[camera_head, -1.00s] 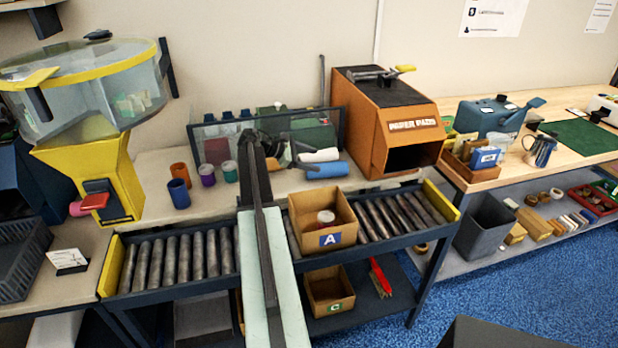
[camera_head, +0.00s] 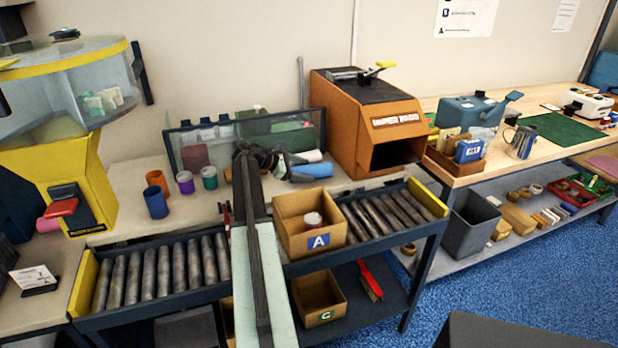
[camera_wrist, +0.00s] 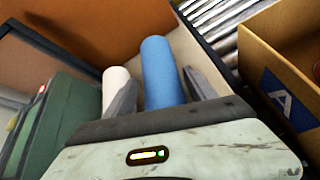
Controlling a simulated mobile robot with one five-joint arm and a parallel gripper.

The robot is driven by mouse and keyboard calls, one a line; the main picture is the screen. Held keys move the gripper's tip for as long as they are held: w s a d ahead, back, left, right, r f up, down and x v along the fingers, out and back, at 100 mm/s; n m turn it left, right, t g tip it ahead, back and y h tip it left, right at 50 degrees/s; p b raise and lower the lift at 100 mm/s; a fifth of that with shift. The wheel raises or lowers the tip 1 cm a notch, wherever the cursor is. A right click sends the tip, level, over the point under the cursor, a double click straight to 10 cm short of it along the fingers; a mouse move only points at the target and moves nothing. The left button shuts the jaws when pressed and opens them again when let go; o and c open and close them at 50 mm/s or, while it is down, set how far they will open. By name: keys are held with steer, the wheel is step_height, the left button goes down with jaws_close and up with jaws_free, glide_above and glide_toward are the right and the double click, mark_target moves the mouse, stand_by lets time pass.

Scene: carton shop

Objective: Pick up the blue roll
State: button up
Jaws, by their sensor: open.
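The blue roll (camera_head: 314,171) lies on its side on the bench, left of the orange machine. In the wrist view the blue roll (camera_wrist: 163,68) runs away from me between the two fingers of my gripper (camera_wrist: 159,78). The fingers are open, one on each side of it; I cannot tell whether either touches it. In the head view my gripper (camera_head: 292,165) is at the left end of the roll and hides that end. A white roll (camera_wrist: 114,84) lies just left of the left finger; it also shows in the head view (camera_head: 309,156).
The orange machine (camera_head: 345,115) stands right of the rolls. A clear panel with green boxes (camera_head: 290,138) is behind. Several cups, one blue (camera_head: 155,202), stand to the left. The carton marked A (camera_head: 284,208) sits on the roller rack in front, close to my arm.

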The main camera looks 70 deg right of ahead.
mark_target(307, 166)
steer(key=shift+x, duration=0.75)
steer(key=c, duration=1.4)
steer(key=shift+r, duration=0.1)
step_height(307, 166, up, 10)
steer(key=p, duration=1)
steer(key=shift+r, duration=0.15)
